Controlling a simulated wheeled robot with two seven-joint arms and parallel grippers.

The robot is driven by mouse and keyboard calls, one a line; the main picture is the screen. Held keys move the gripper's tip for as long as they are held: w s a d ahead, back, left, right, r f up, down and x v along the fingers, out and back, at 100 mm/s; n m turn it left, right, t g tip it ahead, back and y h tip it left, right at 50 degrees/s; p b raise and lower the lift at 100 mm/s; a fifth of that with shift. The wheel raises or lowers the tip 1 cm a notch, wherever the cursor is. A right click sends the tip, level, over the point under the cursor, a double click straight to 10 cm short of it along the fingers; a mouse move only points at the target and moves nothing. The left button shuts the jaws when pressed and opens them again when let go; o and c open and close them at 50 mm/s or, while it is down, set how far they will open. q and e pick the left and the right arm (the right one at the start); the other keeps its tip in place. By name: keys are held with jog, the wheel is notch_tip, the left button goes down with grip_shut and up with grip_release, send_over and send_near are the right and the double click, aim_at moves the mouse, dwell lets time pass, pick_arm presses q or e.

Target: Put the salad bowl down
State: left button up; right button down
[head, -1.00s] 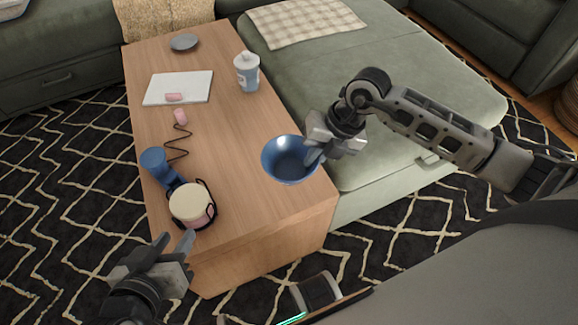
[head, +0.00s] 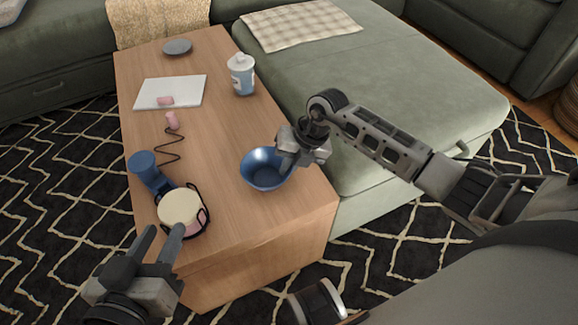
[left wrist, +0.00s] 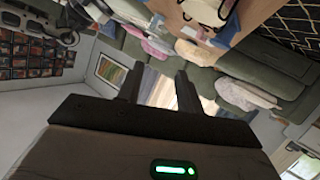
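The blue salad bowl (head: 262,172) is upright over the near right part of the wooden coffee table (head: 225,215) in the head view. My right gripper (head: 287,164) is at the bowl's right rim, with its fingers closed on the rim; the fingers partly hide that side. I cannot tell whether the bowl's base touches the table. My left gripper (head: 165,230) is open and empty at the table's near left edge. Its two spread fingers also show in the left wrist view (left wrist: 158,88).
A cream round item in a black wire holder (head: 181,208) and a blue cup-like object (head: 146,170) are left of the bowl. Bare tabletop surrounds the bowl.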

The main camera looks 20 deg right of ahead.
jog(key=c, duration=1.6)
grip_release()
